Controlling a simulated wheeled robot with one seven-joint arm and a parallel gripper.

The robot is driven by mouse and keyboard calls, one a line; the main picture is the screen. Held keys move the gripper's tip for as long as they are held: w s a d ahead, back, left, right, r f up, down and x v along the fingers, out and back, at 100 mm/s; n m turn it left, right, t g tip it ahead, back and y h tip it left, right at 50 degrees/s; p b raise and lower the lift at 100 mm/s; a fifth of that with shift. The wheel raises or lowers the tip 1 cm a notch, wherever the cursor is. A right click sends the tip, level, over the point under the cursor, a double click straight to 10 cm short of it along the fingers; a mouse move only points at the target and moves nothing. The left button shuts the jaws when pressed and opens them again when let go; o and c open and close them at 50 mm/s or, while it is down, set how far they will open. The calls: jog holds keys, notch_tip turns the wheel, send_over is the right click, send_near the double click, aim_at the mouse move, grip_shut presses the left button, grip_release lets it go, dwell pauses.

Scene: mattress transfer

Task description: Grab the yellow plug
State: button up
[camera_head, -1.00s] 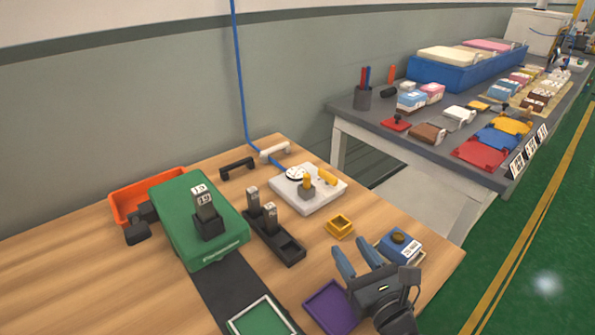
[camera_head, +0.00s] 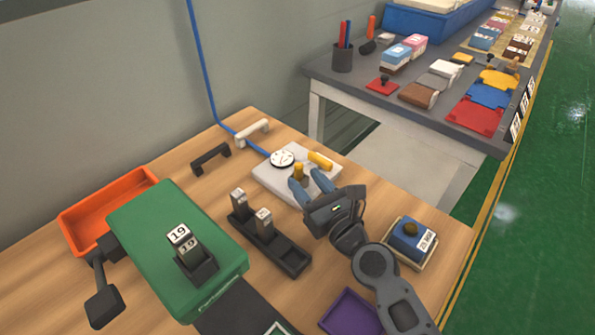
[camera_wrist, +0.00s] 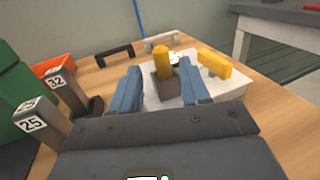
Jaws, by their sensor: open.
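The yellow plug (camera_head: 298,170) stands upright in a grey socket on the white board (camera_head: 265,180), which also carries a round dial (camera_head: 282,158) and a yellow handle (camera_head: 320,160). In the wrist view the plug (camera_wrist: 161,58) rises from its grey block (camera_wrist: 166,88), and the yellow handle (camera_wrist: 214,64) is to its right. My gripper (camera_head: 310,188) is open, with its blue fingers at the near edge of the board, pointing toward the plug. In the wrist view the plug appears between the two fingers; whether they reach around it I cannot tell.
A black rack (camera_head: 283,251) with two numbered blocks is left of my gripper, and a green box (camera_head: 170,235) lies beyond it. A blue block (camera_head: 412,238) on a tray is to the right. Black (camera_head: 211,159) and white (camera_head: 252,132) handles stand behind. A blue cord (camera_head: 204,70) runs to the board.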

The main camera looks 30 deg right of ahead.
aim_at(301, 173)
jog(key=w, duration=0.4)
jog(key=shift+w, duration=0.2)
grip_shut()
